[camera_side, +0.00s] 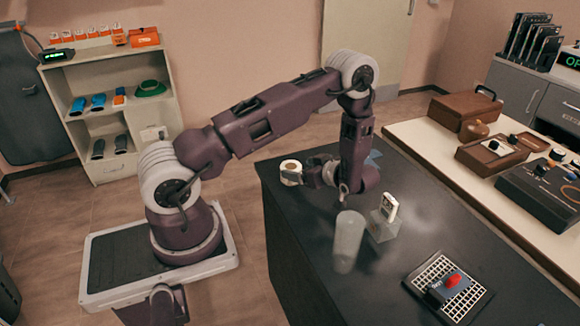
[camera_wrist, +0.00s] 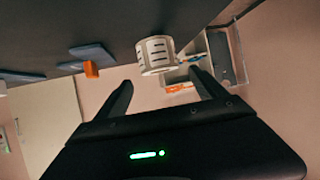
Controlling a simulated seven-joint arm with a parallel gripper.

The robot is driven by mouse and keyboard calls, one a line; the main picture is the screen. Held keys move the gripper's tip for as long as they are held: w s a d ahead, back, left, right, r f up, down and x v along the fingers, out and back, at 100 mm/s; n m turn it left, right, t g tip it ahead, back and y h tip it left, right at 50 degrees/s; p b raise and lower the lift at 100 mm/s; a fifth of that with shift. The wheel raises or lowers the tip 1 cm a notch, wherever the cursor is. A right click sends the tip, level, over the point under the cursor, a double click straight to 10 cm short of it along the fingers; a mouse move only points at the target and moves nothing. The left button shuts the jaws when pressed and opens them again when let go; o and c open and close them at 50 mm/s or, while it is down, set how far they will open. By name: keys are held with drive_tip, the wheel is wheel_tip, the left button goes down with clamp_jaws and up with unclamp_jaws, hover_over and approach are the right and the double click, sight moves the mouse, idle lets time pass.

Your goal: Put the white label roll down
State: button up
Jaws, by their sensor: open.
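The white label roll (camera_side: 291,172) stands at the far left corner of the black bench, close to the edge. In the wrist view the roll (camera_wrist: 155,55) shows dark printed marks on its side and appears to rest on the bench top, which fills the upper part of that upside-down picture. My gripper (camera_side: 307,175) is low over the bench, just right of the roll. Its two fingers are spread apart in the wrist view (camera_wrist: 160,80), with the roll just beyond the tips and between their lines. I see no finger touching it.
A frosted cylinder (camera_side: 348,242) and a clear block (camera_side: 384,227) holding a small white device (camera_side: 390,207) stand mid-bench. A grid rack (camera_side: 462,308) with a red and dark item lies at the front right. A blue thing (camera_side: 374,158) is partly behind my arm.

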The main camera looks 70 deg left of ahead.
drive_tip(key=v, duration=0.3)
drive_tip(key=w+d+r+m+t+h, duration=0.25)
drive_tip(key=w+d+r+t, duration=0.25)
drive_tip(key=w+r, duration=0.25)
drive_tip(key=w+d+r+m+t+h, duration=0.2)
drive_tip(key=w+d+r+t+h, duration=0.2)
drive_tip(key=w+d+r, duration=0.3)
drive_tip(key=s+d+r+m+t+h, duration=0.35)
drive_tip(key=d+r+m+h, duration=0.2)
drive_tip(key=d+r, duration=0.6)
drive_tip(key=s+d+r+m+g+h, duration=0.15)
drive_tip(key=s+m, duration=0.25)
drive_tip(key=s, duration=0.4)
drive_tip(key=s+d+r+m+h, duration=0.1)
drive_tip(key=s+d+r+m, duration=0.25)
drive_tip(key=s, duration=0.45)
drive_tip(key=s+a+f+m+g+y, duration=0.1)
drive_tip(key=s+a+f, duration=0.1)
drive_tip(key=s, duration=0.5)
drive_tip(key=s+a+f+m+g+y, duration=0.1)
drive_tip(key=s+a+f+m, duration=0.1)
drive_tip(key=s, duration=0.5)
drive_tip(key=shift+s+a, duration=0.15)
drive_tip(key=shift+a, duration=0.1)
